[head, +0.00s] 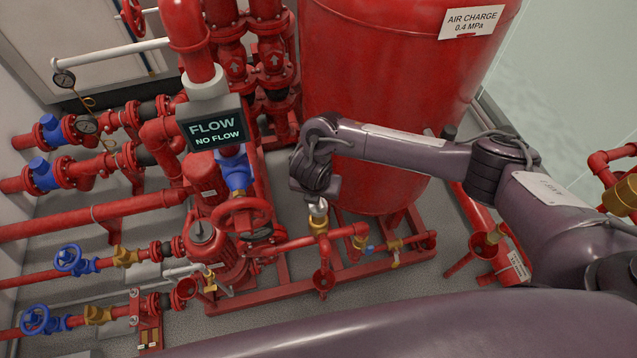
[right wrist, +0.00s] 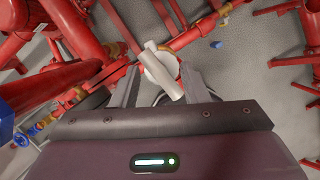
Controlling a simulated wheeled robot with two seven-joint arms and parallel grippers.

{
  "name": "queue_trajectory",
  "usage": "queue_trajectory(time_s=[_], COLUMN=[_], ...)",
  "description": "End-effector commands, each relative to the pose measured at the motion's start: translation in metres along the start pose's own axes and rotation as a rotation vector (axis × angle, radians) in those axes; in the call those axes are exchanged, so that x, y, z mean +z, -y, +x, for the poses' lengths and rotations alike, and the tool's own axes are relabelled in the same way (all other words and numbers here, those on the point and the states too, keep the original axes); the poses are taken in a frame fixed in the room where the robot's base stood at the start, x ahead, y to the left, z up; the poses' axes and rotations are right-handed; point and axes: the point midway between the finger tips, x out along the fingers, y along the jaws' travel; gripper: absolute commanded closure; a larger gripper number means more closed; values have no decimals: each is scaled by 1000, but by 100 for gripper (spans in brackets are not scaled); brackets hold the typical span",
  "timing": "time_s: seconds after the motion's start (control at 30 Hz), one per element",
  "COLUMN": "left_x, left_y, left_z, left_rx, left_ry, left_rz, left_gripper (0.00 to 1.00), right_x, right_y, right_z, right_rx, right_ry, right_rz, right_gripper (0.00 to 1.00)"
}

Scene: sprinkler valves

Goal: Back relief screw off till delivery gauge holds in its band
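The relief screw (head: 318,209) is a pale metal cap with a crossbar, on top of a brass valve (head: 318,226) above the red skid. In the right wrist view the screw's bar and round pale head (right wrist: 161,70) lie between my right gripper's fingers (right wrist: 160,80). The fingers stand apart, with no clear contact on the bar. In the head view my right gripper (head: 317,192) is directly above the screw. Round gauges show at the left (head: 64,78) and (head: 88,125); which is the delivery gauge and their readings cannot be told. My left gripper is out of view.
A display (head: 212,127) reads FLOW, NO FLOW. A red tank (head: 385,100) stands behind my right arm. A red handwheel (head: 241,217) and red pump (head: 215,255) are left of the screw. Blue handwheels (head: 73,260) sit at the far left.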

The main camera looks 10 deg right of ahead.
Motion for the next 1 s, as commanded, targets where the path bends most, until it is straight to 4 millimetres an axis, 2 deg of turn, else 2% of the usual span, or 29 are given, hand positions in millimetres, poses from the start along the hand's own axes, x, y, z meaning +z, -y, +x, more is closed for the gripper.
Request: queue_trajectory(time_s=[0.03,0.07,0.37,0.47,0.67,0.87,1.0], left_x=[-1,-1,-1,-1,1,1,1], left_y=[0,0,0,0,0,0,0], left_z=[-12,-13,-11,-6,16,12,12], left_rx=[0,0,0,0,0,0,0], left_ry=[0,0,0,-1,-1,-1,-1], left_rz=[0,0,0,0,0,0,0], left_gripper=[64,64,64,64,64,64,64], right_x=[2,1,0,-2,-10,-9,-9], right_y=[0,0,1,1,1,0,0], right_z=[-5,-4,2,8,33,30,30], right_rx=[-15,-20,-30,-31,-31,-28,-28], right_ry=[0,-1,0,-1,-1,0,0], right_rz=[42,62,93,92,90,91,90], right_gripper=[60,60,60,60,60,60,76])
